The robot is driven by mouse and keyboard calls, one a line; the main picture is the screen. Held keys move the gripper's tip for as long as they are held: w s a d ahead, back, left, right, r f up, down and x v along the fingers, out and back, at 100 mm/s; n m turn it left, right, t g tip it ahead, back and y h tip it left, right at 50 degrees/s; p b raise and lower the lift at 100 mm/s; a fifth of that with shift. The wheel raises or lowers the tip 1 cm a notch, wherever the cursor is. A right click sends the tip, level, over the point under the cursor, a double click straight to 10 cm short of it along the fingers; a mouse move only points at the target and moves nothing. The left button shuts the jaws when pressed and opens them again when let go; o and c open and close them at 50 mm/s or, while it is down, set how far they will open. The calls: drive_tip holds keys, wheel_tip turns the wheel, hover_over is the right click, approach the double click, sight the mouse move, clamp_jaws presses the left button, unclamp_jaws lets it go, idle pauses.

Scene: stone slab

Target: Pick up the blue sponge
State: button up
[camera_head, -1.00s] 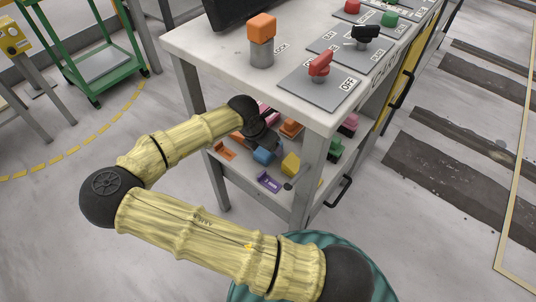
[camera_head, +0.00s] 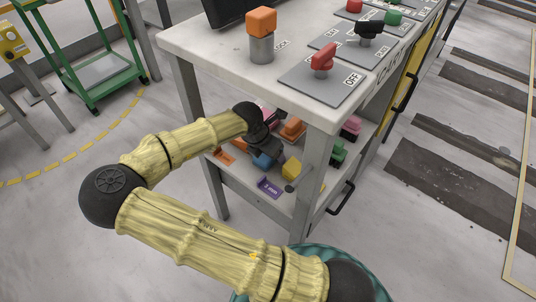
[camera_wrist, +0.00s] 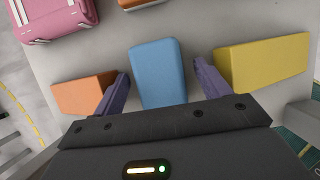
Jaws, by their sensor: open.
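The blue sponge (camera_wrist: 158,72) is a rounded block lying on the grey shelf, seen in the middle of the wrist view. My gripper (camera_wrist: 160,82) is open, with one dark purple finger on each side of the sponge's near part. A gap shows between the sponge and each finger. In the head view my gripper (camera_head: 270,145) reaches into the lower shelf of the bench, and the blue sponge (camera_head: 263,160) is partly hidden behind it.
An orange block (camera_wrist: 80,96) sits just left of the left finger and a yellow block (camera_wrist: 265,62) just right of the right finger. A pink case (camera_wrist: 57,18) lies farther back. The bench top (camera_head: 200,40) and a front leg (camera_head: 308,185) stand close to my arm.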

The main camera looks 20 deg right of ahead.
drive_tip(key=shift+f, duration=0.25)
idle(0.4)
drive_tip(key=shift+c, duration=0.3)
drive_tip(key=c, duration=1.1)
drive_tip(key=shift+o, duration=0.2)
drive_tip(key=shift+r, duration=0.1)
